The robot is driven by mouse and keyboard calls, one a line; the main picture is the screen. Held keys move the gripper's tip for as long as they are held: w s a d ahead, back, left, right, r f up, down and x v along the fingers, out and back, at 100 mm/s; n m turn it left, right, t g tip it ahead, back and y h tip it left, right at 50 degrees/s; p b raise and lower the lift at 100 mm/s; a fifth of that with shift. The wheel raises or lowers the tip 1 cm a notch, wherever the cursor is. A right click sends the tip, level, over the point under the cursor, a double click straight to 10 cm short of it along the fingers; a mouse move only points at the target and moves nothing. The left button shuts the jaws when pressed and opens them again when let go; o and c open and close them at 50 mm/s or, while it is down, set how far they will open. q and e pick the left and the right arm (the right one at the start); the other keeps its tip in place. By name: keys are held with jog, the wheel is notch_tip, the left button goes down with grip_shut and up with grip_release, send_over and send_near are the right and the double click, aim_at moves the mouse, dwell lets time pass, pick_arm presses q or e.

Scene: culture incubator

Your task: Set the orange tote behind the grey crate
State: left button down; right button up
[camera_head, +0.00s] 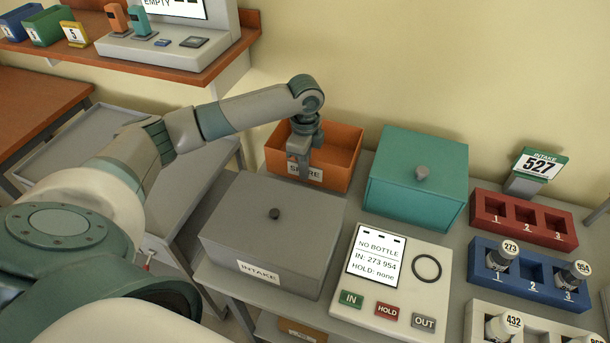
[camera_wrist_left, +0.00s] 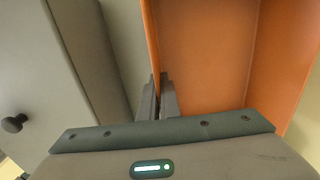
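The orange tote (camera_head: 343,139), an open box with a SPARE label, is at the back of the table, behind the grey crate. The grey crate (camera_head: 262,245) has a lid with a dark knob and an INTAKE label. My left gripper (camera_head: 302,172) points down at the tote's near wall. In the left wrist view its fingers (camera_wrist_left: 159,98) are close together, one on each side of the wall of the tote (camera_wrist_left: 205,55), pinching it. The tote's underside is hidden, so I cannot tell whether it touches the table. My right gripper is out of view.
A teal lidded box (camera_head: 415,185) stands right of the tote. A panel (camera_head: 388,280) with buttons is in front of it. Red (camera_head: 525,217), blue (camera_head: 530,273) and white racks stand at the right, some with bottles. A grey cart (camera_head: 80,165) is at the left.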

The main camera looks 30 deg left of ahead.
pick_arm(q)
jog(key=shift+f+p, duration=0.6)
jog(key=shift+f, duration=1.25)
jog(key=c, duration=2)
grip_release()
jog(key=shift+f, duration=0.1)
notch_tip(320, 180, up, 11)
jog(key=b, duration=0.3)
jog(key=shift+b, duration=0.35)
jog(key=shift+r, duration=0.65)
